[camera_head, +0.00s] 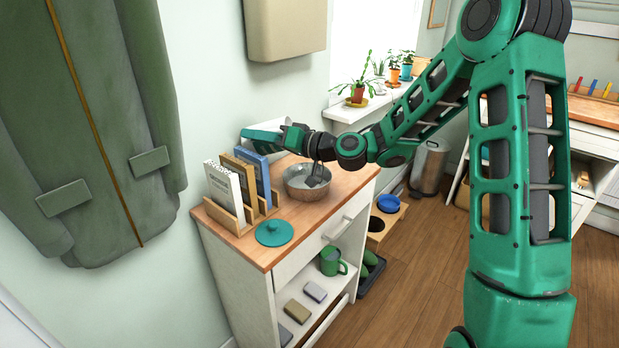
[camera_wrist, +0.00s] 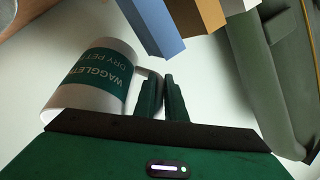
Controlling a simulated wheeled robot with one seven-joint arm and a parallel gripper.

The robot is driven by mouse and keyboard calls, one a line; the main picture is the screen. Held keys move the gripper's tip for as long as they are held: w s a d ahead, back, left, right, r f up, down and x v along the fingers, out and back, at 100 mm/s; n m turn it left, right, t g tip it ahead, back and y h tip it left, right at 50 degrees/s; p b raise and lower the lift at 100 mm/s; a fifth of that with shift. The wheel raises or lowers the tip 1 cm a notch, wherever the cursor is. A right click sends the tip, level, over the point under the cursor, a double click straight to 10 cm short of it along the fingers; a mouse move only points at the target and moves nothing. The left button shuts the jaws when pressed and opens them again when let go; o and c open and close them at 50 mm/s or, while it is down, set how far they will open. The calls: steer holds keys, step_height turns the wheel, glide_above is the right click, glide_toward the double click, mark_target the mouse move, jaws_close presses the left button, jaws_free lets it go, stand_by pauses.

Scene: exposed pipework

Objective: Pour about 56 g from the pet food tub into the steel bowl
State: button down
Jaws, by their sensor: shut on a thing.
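The pet food tub (camera_wrist: 92,72) is white with a teal label and shows tipped over in the wrist view. My gripper (camera_wrist: 162,82) is shut on its handle, beside the tub's body. In the head view my gripper (camera_head: 298,136) is above the cabinet's back edge, and the tub is largely hidden around it. The steel bowl (camera_head: 296,192) stands on the wooden cabinet top, below my gripper. A dark grey part hangs in front of the bowl and hides some of its inside. I cannot tell how much food is in the bowl, and no falling food shows.
A teal lid (camera_head: 274,233) lies near the cabinet's front left corner. A wooden rack (camera_head: 232,222) with upright books (camera_head: 224,186) stands left of the bowl, close to the wall. A potted plant (camera_head: 357,92) stands on the windowsill. A green mug (camera_head: 331,262) is on the shelf below.

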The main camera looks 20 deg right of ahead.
steer(key=shift+d+f+y, duration=0.3)
steer(key=shift+f, duration=0.05)
steer(key=d+t+y, duration=0.1)
steer(key=s+d+f+t+y, duration=0.1)
steer(key=shift+s+d+f+m, duration=0.2)
steer(key=shift+s+d+m, duration=0.1)
steer(key=shift+d+m, duration=0.1)
